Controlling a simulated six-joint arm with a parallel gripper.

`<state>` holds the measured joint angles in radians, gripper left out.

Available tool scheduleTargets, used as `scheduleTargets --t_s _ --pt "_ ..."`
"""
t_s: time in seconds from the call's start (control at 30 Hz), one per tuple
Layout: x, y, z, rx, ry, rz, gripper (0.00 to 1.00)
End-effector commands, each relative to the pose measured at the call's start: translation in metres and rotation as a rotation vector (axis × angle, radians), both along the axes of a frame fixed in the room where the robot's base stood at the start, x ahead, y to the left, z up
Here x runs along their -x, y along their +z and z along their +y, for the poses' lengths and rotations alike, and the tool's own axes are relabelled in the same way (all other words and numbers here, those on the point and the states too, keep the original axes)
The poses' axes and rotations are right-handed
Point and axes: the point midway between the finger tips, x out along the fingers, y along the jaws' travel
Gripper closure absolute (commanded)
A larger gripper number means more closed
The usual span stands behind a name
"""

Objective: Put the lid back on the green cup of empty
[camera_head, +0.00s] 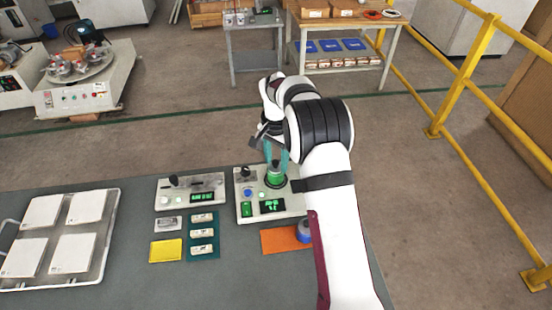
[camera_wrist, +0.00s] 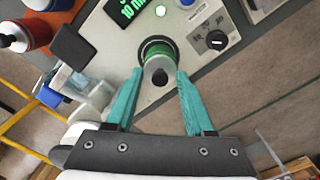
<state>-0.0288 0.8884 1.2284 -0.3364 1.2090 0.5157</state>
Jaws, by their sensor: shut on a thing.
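The green cup (camera_head: 275,181) stands in the round well of the right-hand tester on the bench. In the wrist view its green wall (camera_wrist: 158,47) shows within a dark ring. A pale grey round lid (camera_wrist: 160,66) with a dark centre is between the teal fingertips of my gripper (camera_wrist: 160,76), directly over the cup. My gripper (camera_head: 276,158) points down at the cup and is shut on the lid. I cannot tell whether the lid touches the cup's rim.
The tester (camera_head: 243,188) has a knob, buttons and a green display. A second tester (camera_head: 190,190) stands to its left. A blue-topped container (camera_head: 304,231) is on an orange mat (camera_head: 278,241), partly behind my arm. A tray (camera_head: 107,205) with white tiles is at far left.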

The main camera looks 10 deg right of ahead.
Motion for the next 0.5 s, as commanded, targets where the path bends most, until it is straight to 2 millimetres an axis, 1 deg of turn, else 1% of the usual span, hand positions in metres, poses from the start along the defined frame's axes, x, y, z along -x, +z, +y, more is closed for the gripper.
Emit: scheduleTargets --t_s 0.2,0.23,0.37,0.4,0.5 --pt "0.0000 0.0001 0.0000 0.000 0.000 0.000 0.99" --pt "0.0000 0.0001 0.0000 0.000 0.000 0.000 0.43" --pt "0.0000 0.0000 0.0000 0.000 0.000 0.000 0.20" --pt "0.0000 0.0000 0.0000 0.000 0.000 0.000 0.13" --pt "0.0000 0.0000 0.0000 0.000 0.000 0.000 0.12"
